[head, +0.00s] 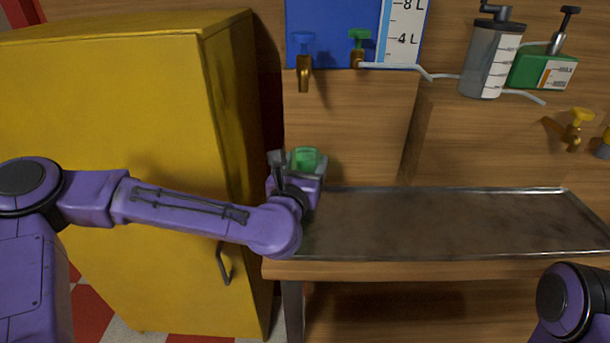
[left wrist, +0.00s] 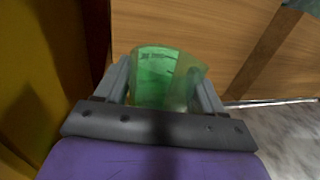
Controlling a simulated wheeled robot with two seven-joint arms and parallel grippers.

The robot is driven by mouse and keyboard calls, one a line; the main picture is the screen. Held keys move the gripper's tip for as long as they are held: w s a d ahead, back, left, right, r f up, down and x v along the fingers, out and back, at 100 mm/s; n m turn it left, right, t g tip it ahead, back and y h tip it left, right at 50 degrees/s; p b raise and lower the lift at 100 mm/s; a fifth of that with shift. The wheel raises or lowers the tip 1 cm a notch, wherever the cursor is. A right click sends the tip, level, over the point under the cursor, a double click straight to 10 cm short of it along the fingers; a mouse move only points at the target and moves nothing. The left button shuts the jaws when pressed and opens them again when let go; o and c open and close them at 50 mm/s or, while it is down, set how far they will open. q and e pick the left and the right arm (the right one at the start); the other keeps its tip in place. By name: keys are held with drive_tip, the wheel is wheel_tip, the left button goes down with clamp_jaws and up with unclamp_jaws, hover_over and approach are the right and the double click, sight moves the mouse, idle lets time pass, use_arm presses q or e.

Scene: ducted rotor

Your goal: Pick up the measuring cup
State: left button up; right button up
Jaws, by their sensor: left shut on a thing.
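The measuring cup (left wrist: 155,75) is see-through green with dark marks on its side. In the left wrist view it sits between the two grey fingers of my left gripper (left wrist: 165,85), which is shut on it. In the head view the cup (head: 305,158) shows just past my left gripper (head: 296,165), at the left end of the metal tray (head: 450,222). The gripper and my wrist hide the cup's lower part, so I cannot tell whether it touches anything below. My right arm shows at the lower right, but its gripper is out of view.
A yellow cabinet (head: 110,130) stands close on the left of my left gripper. A grey container (head: 490,58) and a green one (head: 543,68) stand at upper right. The tray is empty.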

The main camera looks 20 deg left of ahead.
use_arm(q)
drive_tip(key=s+d+r, duration=0.3)
drive_tip(key=s+r, duration=1.1)
drive_tip(key=r, duration=0.1)
drive_tip(key=shift+b, duration=0.3)
drive_tip(key=shift+w, duration=0.1)
